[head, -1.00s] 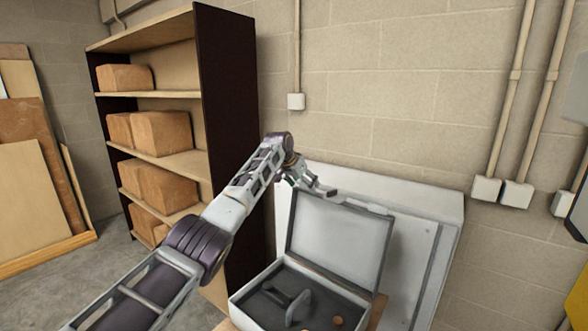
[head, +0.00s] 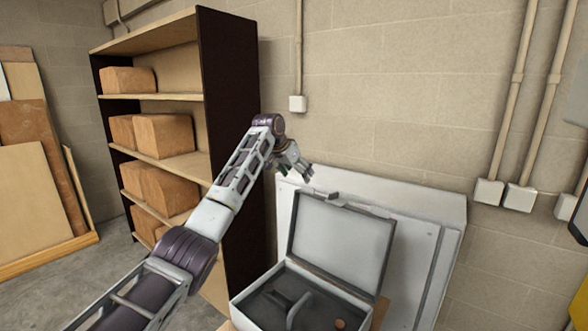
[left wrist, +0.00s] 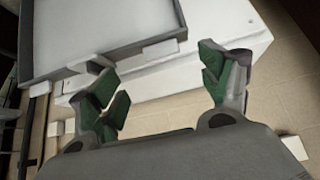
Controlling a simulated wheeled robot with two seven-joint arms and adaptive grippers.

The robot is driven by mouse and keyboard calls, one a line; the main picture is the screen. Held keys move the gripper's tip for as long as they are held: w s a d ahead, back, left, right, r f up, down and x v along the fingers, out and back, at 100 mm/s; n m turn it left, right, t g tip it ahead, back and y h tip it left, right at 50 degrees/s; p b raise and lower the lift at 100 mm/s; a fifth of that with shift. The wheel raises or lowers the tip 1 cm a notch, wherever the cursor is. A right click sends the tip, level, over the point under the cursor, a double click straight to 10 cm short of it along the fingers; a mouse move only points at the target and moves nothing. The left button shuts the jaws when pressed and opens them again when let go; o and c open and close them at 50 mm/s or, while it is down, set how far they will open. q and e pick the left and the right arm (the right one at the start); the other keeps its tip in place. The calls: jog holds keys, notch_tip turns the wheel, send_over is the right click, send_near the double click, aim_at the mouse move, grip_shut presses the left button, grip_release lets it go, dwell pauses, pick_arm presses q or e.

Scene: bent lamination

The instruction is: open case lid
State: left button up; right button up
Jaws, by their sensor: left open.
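The case (head: 262,306) is a light grey box at the bottom centre of the head view, with a dark foam inside. Its lid (head: 341,243) stands upright, open at the back of the case. The lid also shows in the left wrist view (left wrist: 100,25) at the upper left. My left gripper (head: 305,172) is above and behind the lid's top left corner, apart from it. In the left wrist view its green-padded fingers (left wrist: 165,88) are spread wide with nothing between them. My right gripper is not in view.
A grey-white cabinet (head: 425,235) stands behind the case against the block wall. A dark-sided shelf (head: 232,120) with several brown blocks stands left, close to my left arm. The space above the case is clear.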

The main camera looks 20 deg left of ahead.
pick_arm(q)
jog(key=shift+v, duration=1.4)
